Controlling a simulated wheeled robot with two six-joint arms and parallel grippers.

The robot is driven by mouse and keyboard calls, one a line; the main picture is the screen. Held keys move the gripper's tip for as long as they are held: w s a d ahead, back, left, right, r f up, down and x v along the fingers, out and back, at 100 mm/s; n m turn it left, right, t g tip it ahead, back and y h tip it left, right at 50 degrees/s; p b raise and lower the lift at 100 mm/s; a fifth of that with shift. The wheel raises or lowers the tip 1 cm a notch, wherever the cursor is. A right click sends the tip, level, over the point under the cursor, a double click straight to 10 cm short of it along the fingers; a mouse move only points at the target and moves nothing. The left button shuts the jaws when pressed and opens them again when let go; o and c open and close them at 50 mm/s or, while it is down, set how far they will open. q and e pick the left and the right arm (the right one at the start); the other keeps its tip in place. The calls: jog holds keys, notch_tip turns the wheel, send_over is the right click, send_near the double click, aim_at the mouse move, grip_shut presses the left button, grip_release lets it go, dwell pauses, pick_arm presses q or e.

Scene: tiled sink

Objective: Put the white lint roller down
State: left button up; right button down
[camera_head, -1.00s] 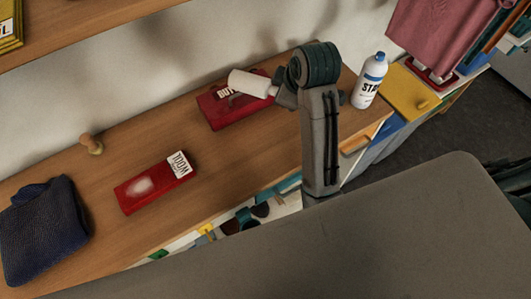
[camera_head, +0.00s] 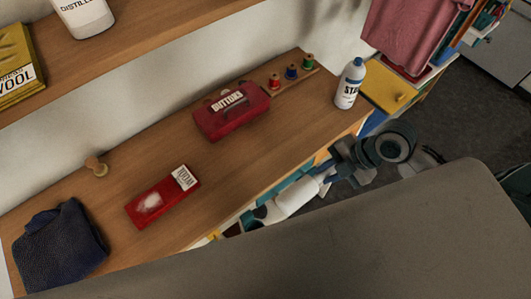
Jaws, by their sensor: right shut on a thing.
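The white lint roller (camera_head: 297,196) is a white cylinder in front of the wooden counter's front edge, seen over the open storage below. My right gripper (camera_head: 326,178) is shut on its right end, and the roller points down to the left. The gripper is partly hidden by its own arm parts and dark in the picture. My left gripper is not in view.
On the counter (camera_head: 235,160) are a red buttons box (camera_head: 230,121), a red wool box (camera_head: 150,203), a spool rack (camera_head: 305,72), a white-blue bottle (camera_head: 349,85), a wooden knob (camera_head: 96,166) and dark folded cloth (camera_head: 60,245). The counter's middle is clear.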

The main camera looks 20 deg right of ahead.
jog(key=w+a+p, duration=0.1)
jog(key=w+p, duration=0.1)
jog(key=w, duration=0.3)
jog(key=w+a+f+p, duration=0.1)
jog(key=w+a+p, duration=0.1)
jog(key=w, duration=0.3)
jog(key=w+a+p, duration=0.2)
jog(key=w, duration=0.2)
jog(key=shift+w+f, duration=0.15)
jog(key=shift+w, duration=0.25)
jog(key=shift+w+a+f, duration=0.1)
jog(key=shift+w+f, duration=0.05)
notch_tip(320, 180, down, 3)
jog(key=shift+r+p, duration=0.1)
jog(key=shift+p, duration=1.1)
jog(key=shift+f, duration=0.3)
jog(key=c, duration=1.3)
grip_release()
jog(key=shift+o, duration=0.2)
